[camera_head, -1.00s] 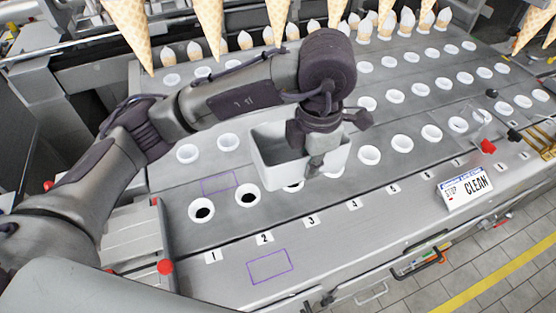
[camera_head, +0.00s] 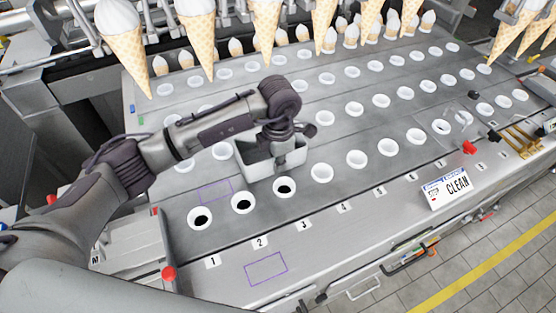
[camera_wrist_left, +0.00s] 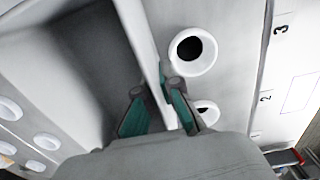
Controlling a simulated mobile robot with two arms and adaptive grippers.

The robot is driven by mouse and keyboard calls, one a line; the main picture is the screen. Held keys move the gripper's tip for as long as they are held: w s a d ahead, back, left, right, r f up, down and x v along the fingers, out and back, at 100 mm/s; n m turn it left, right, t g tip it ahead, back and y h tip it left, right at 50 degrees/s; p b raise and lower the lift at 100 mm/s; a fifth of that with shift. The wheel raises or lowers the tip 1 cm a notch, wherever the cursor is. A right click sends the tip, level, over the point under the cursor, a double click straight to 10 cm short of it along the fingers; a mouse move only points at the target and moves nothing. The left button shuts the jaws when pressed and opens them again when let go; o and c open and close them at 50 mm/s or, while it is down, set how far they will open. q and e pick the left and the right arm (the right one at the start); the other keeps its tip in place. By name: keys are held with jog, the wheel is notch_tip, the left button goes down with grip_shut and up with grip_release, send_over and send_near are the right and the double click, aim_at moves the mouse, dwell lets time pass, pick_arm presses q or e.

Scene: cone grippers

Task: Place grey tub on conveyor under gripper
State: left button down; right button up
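The grey tub (camera_head: 268,171) is an open box, upright over the conveyor (camera_head: 325,205), behind the front row of holes. My left gripper (camera_head: 284,150) is at its right part. In the left wrist view, the gripper (camera_wrist_left: 160,88) has its green-padded fingers on either side of the tub's wall (camera_wrist_left: 138,32), pinching it. The tub's dark inside shows left of the wall. I cannot tell whether the tub's bottom touches the conveyor. A purple outline (camera_head: 216,191) is marked on the conveyor left of the tub. My right gripper is not in view.
Large ice cream cones (camera_head: 127,45) hang along the top, with smaller cones (camera_head: 303,33) in holes behind. A second purple outline (camera_head: 266,268) is on the front ledge. A "CLEAN" sign (camera_head: 447,191) and red knobs (camera_head: 469,147) are at right.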

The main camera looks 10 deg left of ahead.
pick_arm(q)
jog(key=shift+f, duration=0.35)
jog(key=shift+f, duration=0.1)
jog(key=shift+f+b, duration=0.15)
jog(key=shift+b, duration=0.2)
jog(key=c, duration=1.3)
grip_release()
